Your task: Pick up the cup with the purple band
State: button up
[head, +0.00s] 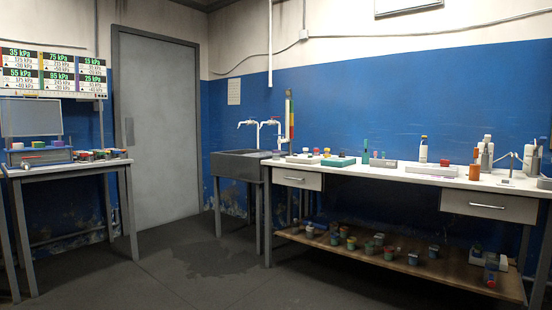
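I cannot make out for certain a cup with a purple band; the cups are too small and far off to read their bands. Several small dark cups with coloured tops stand on the lower wooden shelf (395,262) of the right bench. Several more small items with red, green and yellow tops stand on the left table (75,165). My gripper is not in view.
The right bench (405,176) has bottles, a teal tray (338,162) and two drawers. A dark sink (238,165) stands left of it, beside a closed grey door (160,130). A pressure chart (52,72) hangs above the left table. The floor (190,270) between is clear, with a dark wet-looking patch.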

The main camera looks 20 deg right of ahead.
aim_at(275, 154)
jog(key=i+l+z, duration=0.35)
jog(key=i, duration=0.2)
jog(key=i+z, duration=0.35)
jog(key=i, duration=0.2)
